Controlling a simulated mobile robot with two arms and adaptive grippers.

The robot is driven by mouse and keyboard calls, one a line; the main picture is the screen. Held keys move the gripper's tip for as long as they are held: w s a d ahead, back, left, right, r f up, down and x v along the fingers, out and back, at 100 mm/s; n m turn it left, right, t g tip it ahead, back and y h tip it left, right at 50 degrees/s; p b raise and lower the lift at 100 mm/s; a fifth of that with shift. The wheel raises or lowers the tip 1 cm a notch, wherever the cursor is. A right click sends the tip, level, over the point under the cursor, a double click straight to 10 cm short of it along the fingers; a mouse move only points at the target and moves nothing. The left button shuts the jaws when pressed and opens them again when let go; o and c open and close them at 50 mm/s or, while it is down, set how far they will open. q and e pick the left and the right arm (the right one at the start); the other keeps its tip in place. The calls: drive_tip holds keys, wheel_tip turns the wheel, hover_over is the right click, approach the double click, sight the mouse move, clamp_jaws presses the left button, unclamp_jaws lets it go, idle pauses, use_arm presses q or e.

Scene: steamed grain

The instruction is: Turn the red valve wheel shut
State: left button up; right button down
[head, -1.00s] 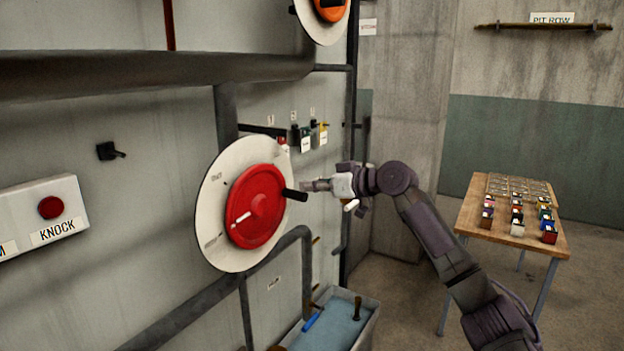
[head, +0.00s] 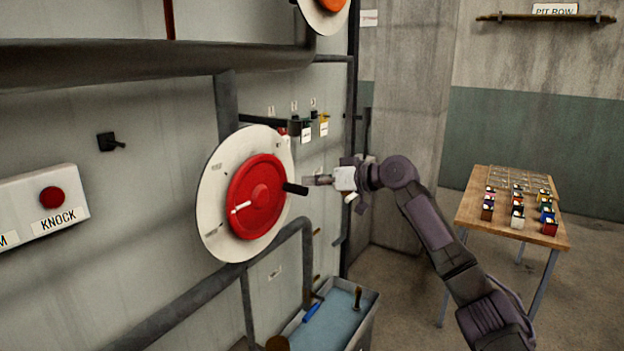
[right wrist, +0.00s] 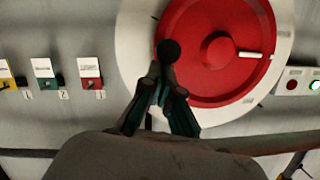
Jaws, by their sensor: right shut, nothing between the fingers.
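The red valve wheel (head: 262,186) is mounted on a round white plate (head: 213,212) on the left wall. A black handle (head: 295,188) sticks out from the wheel's right side in the head view, and a short white bar (head: 241,207) marks its face. My right gripper (head: 312,181) is shut and empty, with its fingertips close to the handle's end. In the right wrist view the handle's round black end (right wrist: 168,50) shows just beyond the fingertips (right wrist: 167,84); I cannot tell whether they touch. My left gripper is not in view.
A pipe (head: 200,303) runs below the wheel, and a thick one (head: 150,78) above. A KNOCK button box (head: 70,190) is at left. A blue-lined trough (head: 335,328) stands below. A wooden table (head: 475,205) with small boxes is at right.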

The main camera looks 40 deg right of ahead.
wheel_tip(320, 180, down, 7)
drive_tip(key=m+y+b, duration=0.2)
drive_tip(key=m+b, duration=0.1)
drive_tip(key=m, duration=0.2)
drive_tip(key=shift+s+a+f+m, duration=0.15)
drive_tip(key=shift+a+m, duration=0.25)
drive_tip(key=shift+a, duration=0.05)
idle(0.4)
